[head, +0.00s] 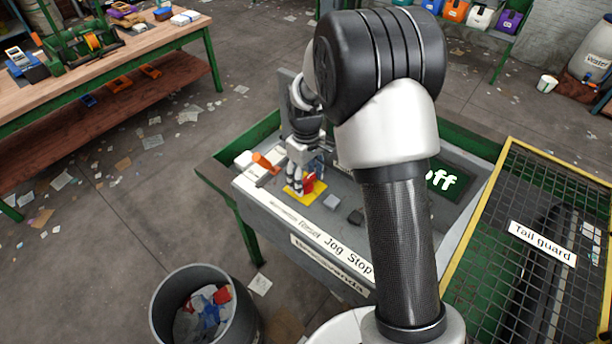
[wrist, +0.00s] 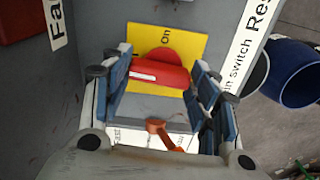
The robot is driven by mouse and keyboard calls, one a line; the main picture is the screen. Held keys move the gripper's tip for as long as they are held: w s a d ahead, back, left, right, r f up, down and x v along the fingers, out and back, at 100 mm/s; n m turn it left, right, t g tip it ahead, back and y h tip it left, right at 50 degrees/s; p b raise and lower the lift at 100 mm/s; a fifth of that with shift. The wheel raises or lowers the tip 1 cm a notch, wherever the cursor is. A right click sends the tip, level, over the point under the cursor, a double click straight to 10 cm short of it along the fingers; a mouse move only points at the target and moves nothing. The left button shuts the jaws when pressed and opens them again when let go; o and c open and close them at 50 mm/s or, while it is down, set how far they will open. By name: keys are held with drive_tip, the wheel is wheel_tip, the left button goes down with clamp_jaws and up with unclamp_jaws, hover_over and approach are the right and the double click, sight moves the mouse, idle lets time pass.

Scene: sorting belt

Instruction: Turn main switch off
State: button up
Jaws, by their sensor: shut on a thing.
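The main switch is a red knob (wrist: 172,76) with a white mark along its bar. It sits on a yellow plate (wrist: 190,46) with the word "On" in the wrist view. The bar lies crosswise between my fingers, its white mark towards the left. My gripper (wrist: 160,70) has its blue-padded fingers on both ends of the bar and is shut on it. In the head view, my gripper (head: 306,168) points down at the red knob (head: 309,184) on its yellow plate (head: 293,194). My fingers hide part of the knob there.
An orange lever (head: 265,161) stands left of the switch on the grey console (head: 250,187). Grey buttons (head: 332,202) lie to its right. A yellow-framed tail guard (head: 540,243) stands right; a bin (head: 172,310) stands in front.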

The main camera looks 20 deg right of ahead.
sight(306, 179)
drive_tip(key=shift+n, duration=0.6)
drive_tip(key=o, duration=1.1)
drive_tip(key=shift+c, duration=0.2)
wheel_tip(306, 179, up, 12)
drive_tip(key=shift+r, duration=0.1)
